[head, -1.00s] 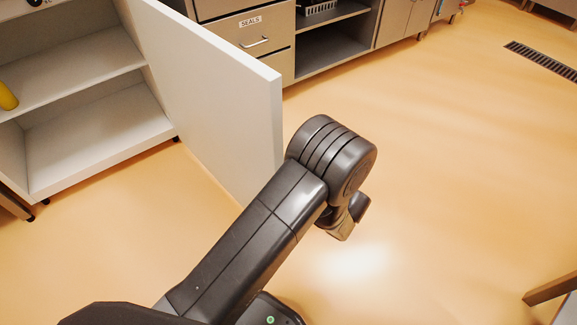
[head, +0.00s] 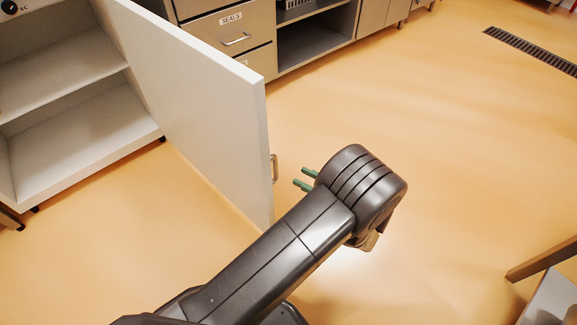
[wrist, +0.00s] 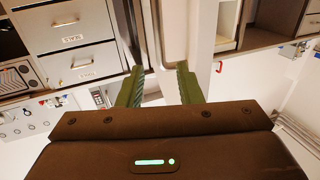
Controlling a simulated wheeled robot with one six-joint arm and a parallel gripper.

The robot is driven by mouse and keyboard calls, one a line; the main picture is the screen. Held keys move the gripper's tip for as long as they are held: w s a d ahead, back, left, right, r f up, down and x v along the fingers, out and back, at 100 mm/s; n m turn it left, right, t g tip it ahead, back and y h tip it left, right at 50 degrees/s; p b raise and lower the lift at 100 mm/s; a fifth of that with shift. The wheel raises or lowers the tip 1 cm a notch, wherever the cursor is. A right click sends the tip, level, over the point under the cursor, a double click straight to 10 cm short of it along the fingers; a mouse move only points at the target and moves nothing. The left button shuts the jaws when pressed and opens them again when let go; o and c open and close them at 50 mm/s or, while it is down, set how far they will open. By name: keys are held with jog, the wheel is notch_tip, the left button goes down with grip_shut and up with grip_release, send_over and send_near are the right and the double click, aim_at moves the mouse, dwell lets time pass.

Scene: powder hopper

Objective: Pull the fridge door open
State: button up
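The white fridge door (head: 205,110) stands wide open in the head view, with the shelves of the white cabinet (head: 75,113) showing to its left. Its small metal handle (head: 274,168) sits near the door's free edge. My gripper (head: 301,177) is just right of the handle, its two green fingers pointing left and spread apart with nothing between them. The fingers look clear of the handle. In the wrist view my gripper (wrist: 160,68) also shows open and empty.
Drawers (head: 226,33) labelled SEALS and an open shelf unit (head: 318,42) stand behind the door. The orange floor (head: 430,130) on the right is clear up to a drain grate (head: 530,48). Part of a wooden-legged piece of furniture (head: 545,258) is at the lower right.

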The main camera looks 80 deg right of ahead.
aim_at(276, 165)
jog(key=shift+v, duration=1.55)
jog(key=shift+w, duration=0.1)
jog(key=b+x, duration=0.3)
jog(key=x, duration=1)
jog(key=shift+w+d+f, duration=0.1)
jog(key=shift+f, duration=0.05)
jog(key=shift+w+d, duration=0.1)
jog(key=shift+w, duration=0.05)
jog(key=shift+a, duration=0.3)
jog(key=shift+r, duration=0.2)
